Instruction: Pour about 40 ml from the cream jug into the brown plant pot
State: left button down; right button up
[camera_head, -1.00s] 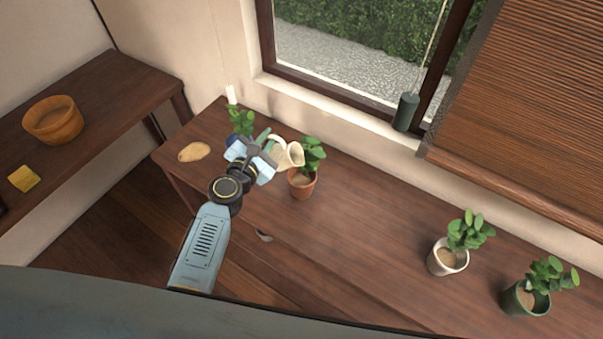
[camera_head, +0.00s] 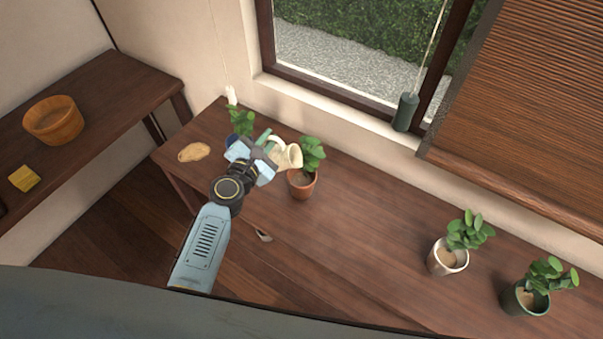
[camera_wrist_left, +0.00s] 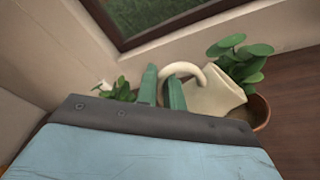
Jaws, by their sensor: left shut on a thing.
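The cream jug (camera_head: 287,156) is held in the air by my left gripper (camera_head: 267,142), tilted with its mouth to the right. The left wrist view shows the jug (camera_wrist_left: 213,95) with its curved handle at the green fingers of my left gripper (camera_wrist_left: 162,88), which is shut on it. The brown plant pot (camera_head: 301,187), with a green leafy plant, stands on the table just below and right of the jug. In the left wrist view the pot (camera_wrist_left: 262,112) is partly hidden behind the jug's mouth. I cannot make out any liquid stream. My right gripper is not in view.
A plant (camera_head: 241,119) stands behind my left gripper. A white pot (camera_head: 436,262) and a dark green pot (camera_head: 513,301) stand to the right on the table. A tan flat piece (camera_head: 194,152) lies at left. The table's middle is clear.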

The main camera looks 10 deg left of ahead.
pick_arm(q)
jog(key=shift+a, duration=0.45)
jog(key=shift+a+r, duration=0.15)
jog(key=shift+a, duration=0.1)
jog(key=shift+w+a, duration=0.15)
jog(key=shift+a, duration=0.1)
dwell(0.6)
jog(key=shift+d+r+m+p, duration=0.1)
jog(key=shift+d+m+p, duration=0.1)
jog(key=shift+m+p, duration=0.15)
dwell(1.4)
jog(key=shift+w+a+f+n+t+h+b, duration=0.15)
jog(key=shift+a+f+n+b, duration=0.1)
jog(key=shift+a+n+b, duration=0.5)
jog(key=shift+w+a+f+n+t+h+b, duration=0.1)
jog(key=shift+a+f+n+h+b, duration=0.2)
jog(key=shift+n, duration=0.8)
jog(key=shift+w+a+f+n+t+h+b, duration=0.1)
jog(key=shift+a+f+n+b, duration=0.15)
jog(key=shift+a+n+b, duration=0.5)
